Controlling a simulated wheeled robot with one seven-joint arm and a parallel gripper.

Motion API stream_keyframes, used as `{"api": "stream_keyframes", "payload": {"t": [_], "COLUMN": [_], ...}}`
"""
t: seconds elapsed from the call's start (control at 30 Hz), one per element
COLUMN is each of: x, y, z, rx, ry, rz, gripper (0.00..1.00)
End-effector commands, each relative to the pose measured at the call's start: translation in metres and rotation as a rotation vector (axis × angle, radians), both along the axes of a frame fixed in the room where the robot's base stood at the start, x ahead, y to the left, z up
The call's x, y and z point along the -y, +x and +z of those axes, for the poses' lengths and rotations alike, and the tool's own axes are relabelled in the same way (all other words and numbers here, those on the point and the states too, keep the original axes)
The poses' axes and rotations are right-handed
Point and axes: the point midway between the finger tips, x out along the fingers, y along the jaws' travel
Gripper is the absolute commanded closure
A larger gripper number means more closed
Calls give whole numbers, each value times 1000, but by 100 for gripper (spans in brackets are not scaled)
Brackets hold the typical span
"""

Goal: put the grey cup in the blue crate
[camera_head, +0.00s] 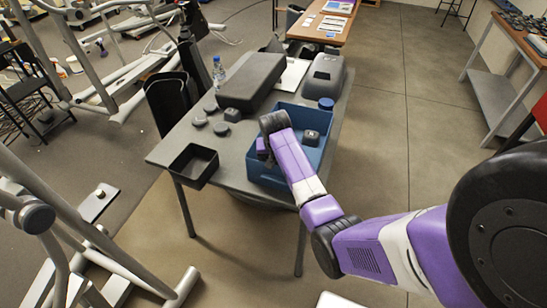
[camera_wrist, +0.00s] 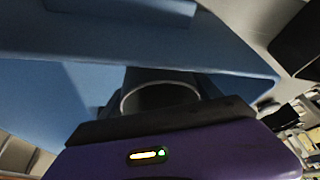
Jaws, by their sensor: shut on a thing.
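The blue crate (camera_head: 266,177) stands on the grey table, near its right front edge. My gripper (camera_head: 262,150) reaches over the left part of the crate, pointing down. In the wrist view my gripper (camera_wrist: 166,88) is shut on the grey cup (camera_wrist: 160,92), whose round rim shows between the dark fingers. The crate's blue walls (camera_wrist: 190,48) surround the cup in that view. My arm hides the cup in the head view. I cannot tell whether the cup touches the crate floor.
A small dark block (camera_head: 311,138) is inside the crate. A blue round lid or jar (camera_head: 326,103) is at its far corner. A black open bin (camera_head: 194,165), a dark box (camera_head: 251,82), a grey case (camera_head: 324,73) and a bottle (camera_head: 218,70) are on the table (camera_head: 168,148).

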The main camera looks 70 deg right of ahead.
Motion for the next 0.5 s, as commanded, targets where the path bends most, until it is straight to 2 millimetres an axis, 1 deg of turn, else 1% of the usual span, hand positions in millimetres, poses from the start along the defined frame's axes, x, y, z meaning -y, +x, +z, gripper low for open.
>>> {"api": "stream_keyframes", "payload": {"t": [0.13, 0.27, 0.3, 0.37, 0.4, 0.5], "x": [0, 0, 0, 0, 0, 0], "y": [0, 0, 0, 0, 0, 0], "z": [1, -3, -2, -2, -2, -2], "rx": [0, 0, 0, 0, 0, 0], "ry": [-1, 0, 0, 0, 0, 0], "rz": [0, 0, 0, 0, 0, 0], "gripper": [100, 100, 22, 10, 6, 6]}}
